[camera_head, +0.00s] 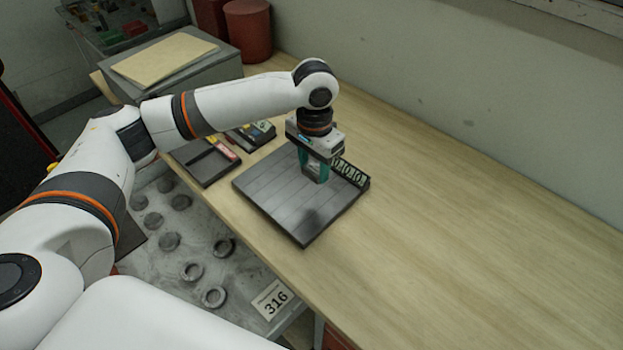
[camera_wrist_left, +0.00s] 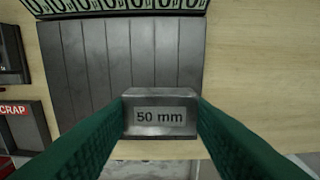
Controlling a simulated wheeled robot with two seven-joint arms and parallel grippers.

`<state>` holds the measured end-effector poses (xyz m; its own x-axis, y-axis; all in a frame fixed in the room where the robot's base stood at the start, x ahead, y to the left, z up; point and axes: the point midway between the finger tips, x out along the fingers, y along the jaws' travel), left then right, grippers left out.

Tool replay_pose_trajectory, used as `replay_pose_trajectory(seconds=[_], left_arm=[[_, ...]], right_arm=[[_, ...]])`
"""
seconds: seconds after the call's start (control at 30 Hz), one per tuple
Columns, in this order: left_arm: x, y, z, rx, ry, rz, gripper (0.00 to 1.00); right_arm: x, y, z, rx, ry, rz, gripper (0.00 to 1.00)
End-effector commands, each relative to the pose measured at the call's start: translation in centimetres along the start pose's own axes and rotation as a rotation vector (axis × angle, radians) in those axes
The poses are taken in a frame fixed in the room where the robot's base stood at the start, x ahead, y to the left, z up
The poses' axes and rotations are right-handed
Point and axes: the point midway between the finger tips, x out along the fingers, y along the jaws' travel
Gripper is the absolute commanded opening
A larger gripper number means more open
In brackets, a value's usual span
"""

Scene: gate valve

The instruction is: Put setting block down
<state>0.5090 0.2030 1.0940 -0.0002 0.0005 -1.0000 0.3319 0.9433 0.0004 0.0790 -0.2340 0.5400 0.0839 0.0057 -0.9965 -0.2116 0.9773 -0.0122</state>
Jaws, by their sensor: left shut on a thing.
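My left gripper (camera_head: 315,172) is over the dark grooved plate (camera_head: 292,222) on the wooden table, near its far side. In the left wrist view its green fingers (camera_wrist_left: 160,125) are shut on a metal setting block (camera_wrist_left: 160,98) labelled "50 mm", one finger on each side. The grooved plate (camera_wrist_left: 95,60) lies below the block in that view. Whether the block touches the plate I cannot tell. In the head view the block is mostly hidden by the fingers. My right gripper is not in view.
A rack with a row of ring-like marks (camera_head: 350,173) stands along the plate's far edge. Dark trays (camera_head: 205,163) lie to the left, one marked "SCRAP" in the wrist view (camera_wrist_left: 15,108). A grey box (camera_head: 180,70) stands behind. The table's right side is clear.

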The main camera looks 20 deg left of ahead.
Motion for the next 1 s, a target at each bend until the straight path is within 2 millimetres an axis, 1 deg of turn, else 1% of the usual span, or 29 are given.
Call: replay_pose_trajectory(seconds=[0.03,0.1,0.2,0.37,0.53,0.63,0.97,1.0], left_arm=[[0.9,0.0,-0.1,-0.001,0.004,0.001,0.15],[2.2,0.0,-0.1,0.000,0.004,0.000,0.15],[3.7,0.0,-0.1,0.000,0.002,0.001,0.15],[5.2,0.0,-0.1,0.000,0.001,0.001,0.15],[7.6,0.0,-0.1,-0.002,0.001,0.001,0.15],[8.2,0.0,-0.1,0.000,-0.001,0.001,0.15],[8.6,0.0,-0.1,0.000,0.000,0.001,0.15],[8.6,0.0,-0.1,0.000,0.000,0.001,0.50]], right_arm=[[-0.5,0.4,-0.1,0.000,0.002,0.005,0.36],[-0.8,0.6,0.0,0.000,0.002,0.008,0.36],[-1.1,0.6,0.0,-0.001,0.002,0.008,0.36],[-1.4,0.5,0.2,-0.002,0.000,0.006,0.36],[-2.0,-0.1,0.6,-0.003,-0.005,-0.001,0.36],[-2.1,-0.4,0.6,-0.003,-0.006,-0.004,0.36],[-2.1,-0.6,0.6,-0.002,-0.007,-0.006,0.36],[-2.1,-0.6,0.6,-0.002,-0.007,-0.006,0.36]])
